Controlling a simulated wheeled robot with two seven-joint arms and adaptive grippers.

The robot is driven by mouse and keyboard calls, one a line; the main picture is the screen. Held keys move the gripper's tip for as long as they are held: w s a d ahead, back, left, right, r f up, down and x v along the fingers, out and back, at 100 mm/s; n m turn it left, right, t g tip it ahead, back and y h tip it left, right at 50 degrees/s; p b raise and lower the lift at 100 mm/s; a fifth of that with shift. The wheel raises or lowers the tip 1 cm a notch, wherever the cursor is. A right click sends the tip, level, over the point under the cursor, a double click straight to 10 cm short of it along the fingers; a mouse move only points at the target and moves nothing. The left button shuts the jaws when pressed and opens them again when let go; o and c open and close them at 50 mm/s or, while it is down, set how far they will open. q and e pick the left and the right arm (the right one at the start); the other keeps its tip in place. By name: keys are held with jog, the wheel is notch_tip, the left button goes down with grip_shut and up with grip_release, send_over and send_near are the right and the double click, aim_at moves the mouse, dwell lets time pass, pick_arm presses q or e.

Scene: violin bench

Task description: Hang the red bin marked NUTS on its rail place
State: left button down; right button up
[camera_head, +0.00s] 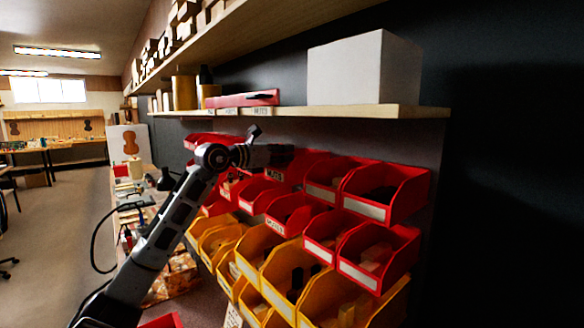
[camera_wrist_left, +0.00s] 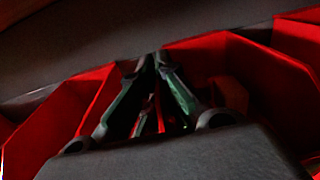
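The red bin whose small label seems to read NUTS (camera_head: 273,174) is in the upper part of the red bins in the head view, partly hidden by my left gripper (camera_head: 285,155). My left arm reaches up to it from the lower left. In the left wrist view the two fingers (camera_wrist_left: 155,62) converge with their tips almost together at the rim of a red bin (camera_wrist_left: 205,47), with red walls on both sides. They look shut on its thin wall; the contact itself is dark. Whether the bin sits fully on its rail is hidden. My right gripper is not in view.
Red bins (camera_head: 385,192) stand close on the right, and yellow bins (camera_head: 262,250) hang below. A wooden shelf (camera_head: 425,111) overhangs the gripper and carries a white box (camera_head: 350,68) and a red case (camera_head: 243,98). Open floor (camera_head: 60,215) is at the left.

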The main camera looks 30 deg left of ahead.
pick_arm(q)
jog(key=shift+f, duration=0.1)
jog(key=c, duration=1.6)
grip_release()
jog(key=shift+o, duration=0.2)
jog(key=shift+s+a, duration=0.1)
jog(key=shift+s, duration=0.1)
jog(key=v, duration=1.1)
jog(key=shift+s, duration=0.25)
